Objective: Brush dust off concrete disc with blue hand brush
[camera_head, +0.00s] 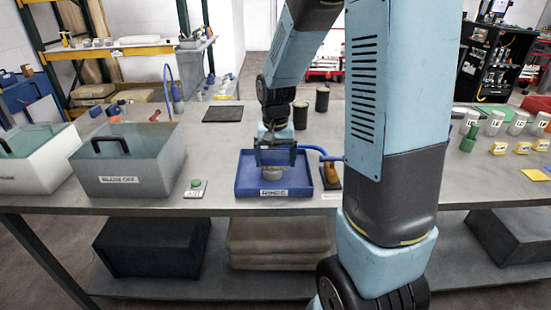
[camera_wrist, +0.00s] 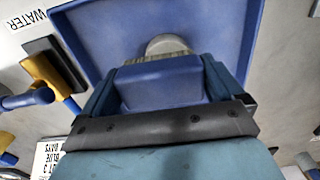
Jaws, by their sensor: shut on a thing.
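My gripper (camera_head: 277,150) is over the blue tray (camera_head: 243,187) and points down into it. In the wrist view my gripper (camera_wrist: 160,75) is shut on the blue hand brush (camera_wrist: 160,85), whose blue body fills the space between the fingers. Pale bristles (camera_wrist: 150,60) show at its far edge, against or just above the round grey concrete disc (camera_wrist: 172,42). The disc also shows in the head view, low in the tray (camera_head: 282,174), partly hidden by my gripper. Whether bristles touch the disc is unclear. I cannot make out dust on it.
A dark block with a yellow handle (camera_head: 331,177) stands just right of the tray.

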